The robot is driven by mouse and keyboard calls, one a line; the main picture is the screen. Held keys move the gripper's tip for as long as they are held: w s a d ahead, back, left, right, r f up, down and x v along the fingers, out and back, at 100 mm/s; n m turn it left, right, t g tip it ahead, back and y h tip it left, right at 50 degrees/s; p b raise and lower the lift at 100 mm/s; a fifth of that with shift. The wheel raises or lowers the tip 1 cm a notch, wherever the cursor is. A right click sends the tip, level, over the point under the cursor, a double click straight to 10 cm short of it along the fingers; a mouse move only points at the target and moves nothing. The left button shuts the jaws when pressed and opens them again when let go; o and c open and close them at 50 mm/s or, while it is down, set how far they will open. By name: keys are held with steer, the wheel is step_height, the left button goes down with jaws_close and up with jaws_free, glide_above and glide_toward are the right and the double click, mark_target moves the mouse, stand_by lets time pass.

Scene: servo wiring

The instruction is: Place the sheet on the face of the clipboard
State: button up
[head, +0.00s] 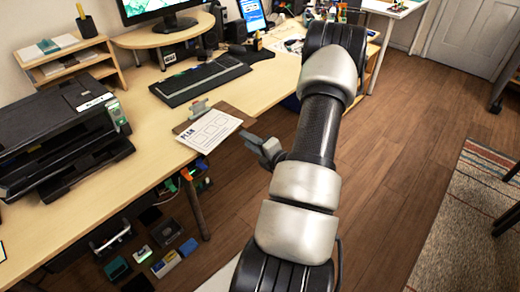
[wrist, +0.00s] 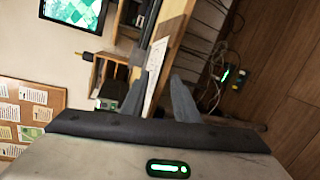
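The sheet (head: 211,131) is white, with the heading PLAN and several boxes. It lies near the desk's front edge, over most of the brown clipboard (head: 236,113), whose grey clip (head: 199,106) shows behind the sheet's far edge. Whether the sheet lies flat on the board's face is hard to tell. My gripper (head: 252,142) is just right of the sheet, with a small gap between them. In the wrist view, my gripper's fingers (wrist: 162,76) are apart, and the sheet (wrist: 156,78) shows edge-on in the gap, seemingly beyond the fingertips.
The desk holds a black printer (head: 60,130) at left and a keyboard (head: 200,80) behind the clipboard. A monitor stand (head: 165,37) stands at the back. Boxes and small items (head: 165,262) lie on the floor under the desk.

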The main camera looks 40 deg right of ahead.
mark_target(232, 131)
steer(key=b+x, duration=0.1)
steer(key=x, duration=0.7)
steer(key=shift+w, duration=0.1)
jaws_close()
